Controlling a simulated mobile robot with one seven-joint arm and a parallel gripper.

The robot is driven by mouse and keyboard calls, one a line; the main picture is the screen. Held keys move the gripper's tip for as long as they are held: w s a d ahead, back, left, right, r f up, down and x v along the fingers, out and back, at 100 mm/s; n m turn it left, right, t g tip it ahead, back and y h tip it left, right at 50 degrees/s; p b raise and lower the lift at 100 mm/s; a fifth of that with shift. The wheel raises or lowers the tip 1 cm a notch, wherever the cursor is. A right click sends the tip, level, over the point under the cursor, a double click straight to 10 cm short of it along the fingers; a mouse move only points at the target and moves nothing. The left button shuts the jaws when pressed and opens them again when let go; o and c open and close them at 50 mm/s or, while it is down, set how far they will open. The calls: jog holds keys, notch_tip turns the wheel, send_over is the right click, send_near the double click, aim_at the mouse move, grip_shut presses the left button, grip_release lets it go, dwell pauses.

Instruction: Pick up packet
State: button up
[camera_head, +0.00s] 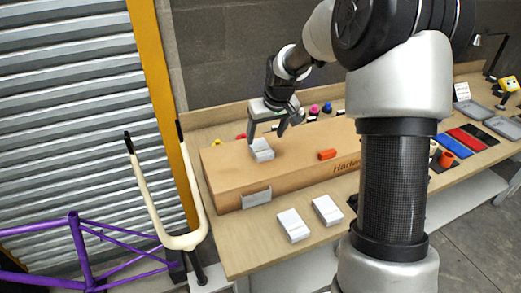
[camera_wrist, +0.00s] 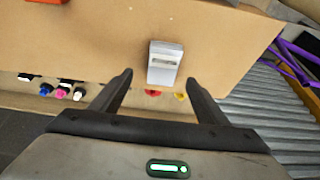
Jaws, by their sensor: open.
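A small white packet with a grey band (camera_head: 262,150) lies on top of the long cardboard box (camera_head: 225,172), near its left end. It also shows in the wrist view (camera_wrist: 165,62), just beyond the fingertips and between their lines. My gripper (camera_head: 269,136) is open and empty, above and close to the packet; in the wrist view its two fingers (camera_wrist: 160,82) are spread wider than the packet. Two similar white packets lie on the bench in front of the box, a left one (camera_head: 293,225) and a right one (camera_head: 327,210).
An orange item (camera_head: 327,154) lies on the box, right of the packet. Pink (camera_head: 314,109) and blue (camera_head: 327,107) bottles stand behind the box. A cream fork (camera_head: 182,240) and purple frame (camera_head: 75,250) are at the left. Trays (camera_head: 478,109) lie at the right.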

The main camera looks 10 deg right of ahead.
aim_at(261, 147)
jog(key=shift+a+x, duration=0.1)
jog(key=shift+x, duration=1.5)
jog(key=shift+a+x, duration=0.15)
jog(key=shift+x, duration=1.4)
jog(key=shift+s+f, duration=0.15)
jog(key=shift+f, duration=0.05)
jog(key=c, duration=1.1)
